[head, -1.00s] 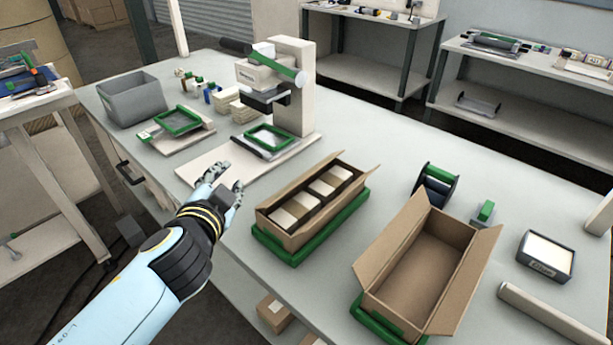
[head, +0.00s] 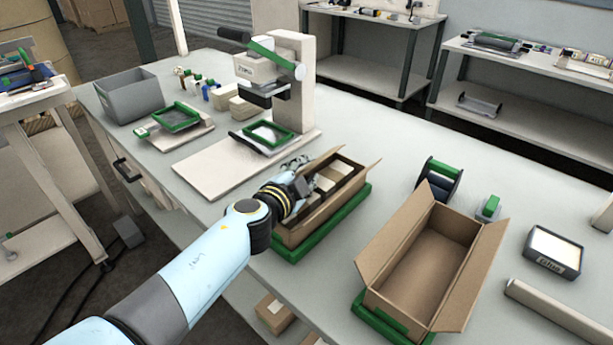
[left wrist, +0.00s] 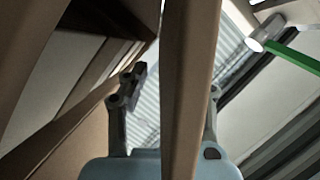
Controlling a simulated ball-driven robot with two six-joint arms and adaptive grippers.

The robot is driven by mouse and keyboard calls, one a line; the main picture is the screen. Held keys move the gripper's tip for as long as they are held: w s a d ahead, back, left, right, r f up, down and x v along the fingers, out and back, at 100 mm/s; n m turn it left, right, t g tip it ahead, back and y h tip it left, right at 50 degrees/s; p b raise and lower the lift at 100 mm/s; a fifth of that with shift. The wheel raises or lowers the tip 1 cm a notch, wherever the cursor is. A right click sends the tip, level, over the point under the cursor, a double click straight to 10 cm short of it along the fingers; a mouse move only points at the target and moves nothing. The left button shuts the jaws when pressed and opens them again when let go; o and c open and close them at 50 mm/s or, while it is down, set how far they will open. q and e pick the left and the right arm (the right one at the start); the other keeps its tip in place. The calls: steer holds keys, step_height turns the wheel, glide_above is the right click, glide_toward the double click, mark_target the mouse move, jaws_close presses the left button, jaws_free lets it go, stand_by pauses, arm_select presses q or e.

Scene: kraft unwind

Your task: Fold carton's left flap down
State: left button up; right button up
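The small open carton (head: 318,218) stands on a green tray with pale packs (head: 331,176) inside. My left gripper (head: 298,175) is at the carton's left side, and its hand and wrist hide much of that side. In the left wrist view my left gripper (left wrist: 168,98) has its fingers apart, with a brown cardboard edge (left wrist: 186,80) running between them. Space shows beside the left finger, so the fingers look open. Whether either finger touches the cardboard is hard to tell. My right gripper is not in view.
A larger empty carton (head: 421,258) with raised flaps stands to the right. A white press (head: 293,85) stands behind the left gripper, with its base board (head: 205,170) on the table. A grey bin (head: 130,98) is at the far left. Table between the cartons is narrow but clear.

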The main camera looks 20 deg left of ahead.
arm_select(q)
steer(key=shift+w+f, duration=0.1)
steer(key=shift+w, duration=0.2)
jaws_close()
